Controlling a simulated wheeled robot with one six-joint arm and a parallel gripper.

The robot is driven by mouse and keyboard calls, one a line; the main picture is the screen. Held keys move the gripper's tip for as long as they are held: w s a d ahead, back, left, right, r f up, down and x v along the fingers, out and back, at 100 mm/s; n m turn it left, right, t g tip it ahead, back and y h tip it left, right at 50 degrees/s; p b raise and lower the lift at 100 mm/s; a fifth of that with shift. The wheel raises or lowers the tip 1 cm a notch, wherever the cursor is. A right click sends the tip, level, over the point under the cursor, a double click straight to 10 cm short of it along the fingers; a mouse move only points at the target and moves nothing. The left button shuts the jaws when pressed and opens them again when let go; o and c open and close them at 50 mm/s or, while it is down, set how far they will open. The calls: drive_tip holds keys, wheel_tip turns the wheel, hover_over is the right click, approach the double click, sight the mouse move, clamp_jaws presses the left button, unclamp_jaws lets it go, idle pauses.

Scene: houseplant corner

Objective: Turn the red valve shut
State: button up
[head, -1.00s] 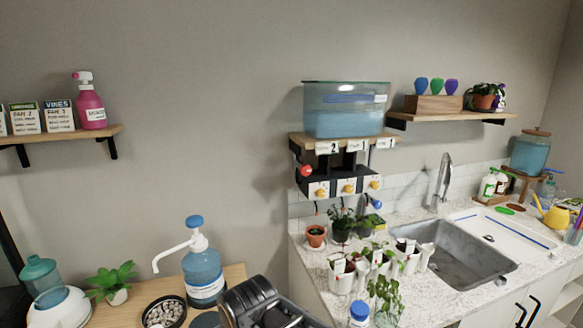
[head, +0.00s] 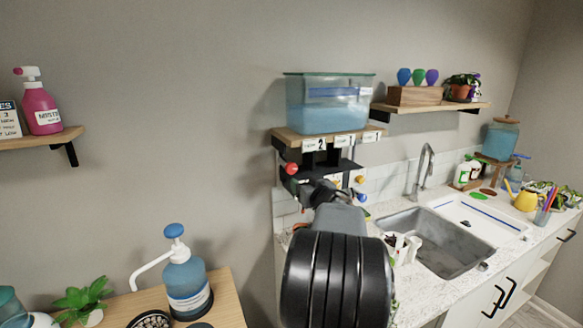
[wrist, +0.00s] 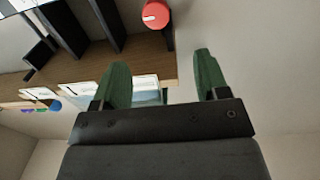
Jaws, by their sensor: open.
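The red valve (head: 291,169) is a round red knob at the left end of the black valve rack under the tank shelf. It also shows at the top of the wrist view (wrist: 155,13), with a short white mark on its face. My gripper (wrist: 160,58) is open and empty, its two green fingers spread. The valve lies beyond the fingertips, between them in the picture, and apart from them. In the head view my arm covers much of the rack, and the fingers are hard to make out there.
A blue water tank (head: 328,103) stands on the wooden shelf (head: 290,137) above the rack. An orange knob (head: 360,180) and a blue knob (head: 361,197) are to the right. Below are the counter and sink (head: 440,240). A pump bottle (head: 187,280) stands lower left.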

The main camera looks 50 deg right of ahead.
sight(292, 168)
drive_tip(key=p+x, duration=0.1)
drive_tip(key=x, duration=0.3)
drive_tip(key=p+x, duration=0.1)
drive_tip(key=x, duration=0.4)
drive_tip(key=p+x, duration=0.1)
drive_tip(key=x, duration=0.3)
drive_tip(key=shift+w+d+r, duration=0.1)
drive_tip(key=shift+d+r, duration=0.05)
drive_tip(key=shift+d, duration=0.2)
drive_tip(key=shift+c, duration=0.2)
drive_tip(key=c, duration=0.8)
drive_tip(key=shift+c, duration=0.2)
